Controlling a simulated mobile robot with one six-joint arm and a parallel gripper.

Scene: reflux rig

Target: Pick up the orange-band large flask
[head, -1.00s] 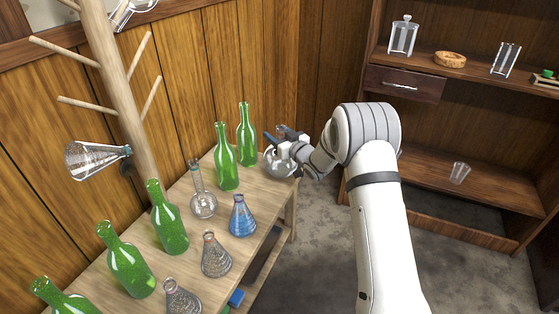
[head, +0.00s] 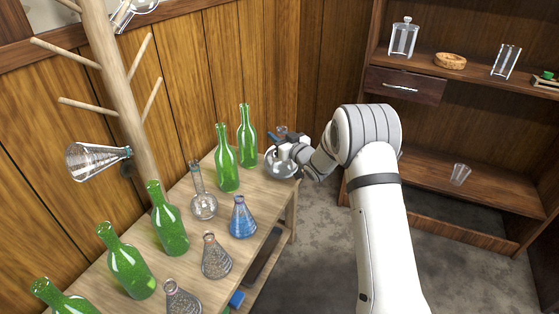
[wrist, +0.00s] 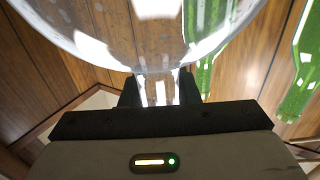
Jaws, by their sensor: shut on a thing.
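A large clear round flask (head: 280,167) is at the far right end of the wooden bench. My gripper (head: 284,142) is shut on its neck from above and hides part of it. In the wrist view the clear round body of the flask (wrist: 150,35) fills the top of the picture, with its neck between the two dark fingers (wrist: 160,92). I cannot make out an orange band on it. I cannot tell whether the flask rests on the bench or is just clear of it.
Two green bottles (head: 227,168) (head: 247,132) stand just left of the held flask. A long-necked round flask (head: 203,205), a blue-liquid conical flask (head: 242,222) and more glassware stand nearer along the bench. A wooden peg stand (head: 117,90) rises behind; shelves (head: 470,178) are at right.

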